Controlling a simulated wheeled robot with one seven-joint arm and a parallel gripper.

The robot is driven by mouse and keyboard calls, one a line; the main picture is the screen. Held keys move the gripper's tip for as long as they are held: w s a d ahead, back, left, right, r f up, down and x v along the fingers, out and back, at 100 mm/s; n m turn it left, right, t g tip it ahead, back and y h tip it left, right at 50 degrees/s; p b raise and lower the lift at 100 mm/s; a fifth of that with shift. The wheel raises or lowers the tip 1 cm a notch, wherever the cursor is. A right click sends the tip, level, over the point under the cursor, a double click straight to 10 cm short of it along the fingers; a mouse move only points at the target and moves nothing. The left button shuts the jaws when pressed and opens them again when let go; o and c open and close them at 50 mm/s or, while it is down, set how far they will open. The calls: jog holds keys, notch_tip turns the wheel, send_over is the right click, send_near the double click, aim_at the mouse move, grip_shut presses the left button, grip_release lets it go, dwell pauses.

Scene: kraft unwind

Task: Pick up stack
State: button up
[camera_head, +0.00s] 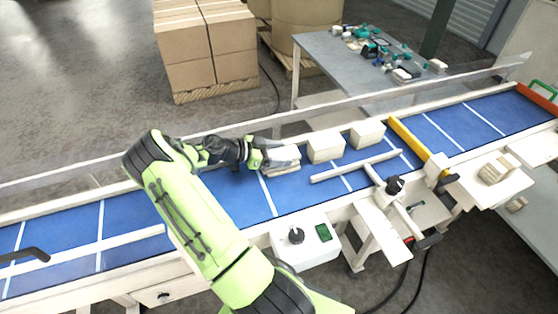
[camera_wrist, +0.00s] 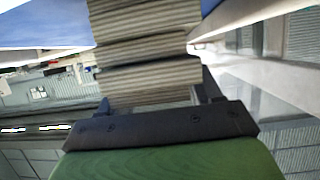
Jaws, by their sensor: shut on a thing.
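A stack (camera_head: 282,159) of flat pale kraft pieces is at my gripper on the blue conveyor belt (camera_head: 243,200). In the wrist view the stack (camera_wrist: 147,45) shows as several grey-brown layers in front of the gripper. My gripper (camera_head: 262,157) is shut on the stack; the palm and finger bases also show in the wrist view (camera_wrist: 205,98). The fingertips are hidden by the stack. I cannot tell whether the stack touches the belt.
Two pale blocks, a nearer one (camera_head: 325,146) and a farther one (camera_head: 367,134), stand on the belt to the right. A yellow bar (camera_head: 417,146) crosses the belt beyond them. A clear guard runs along the back edge. A control box (camera_head: 305,238) stands at the front edge.

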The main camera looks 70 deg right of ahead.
aim_at(279, 153)
jog(key=shift+c, duration=1)
jog(key=shift+r, duration=0.1)
notch_tip(279, 153, up, 18)
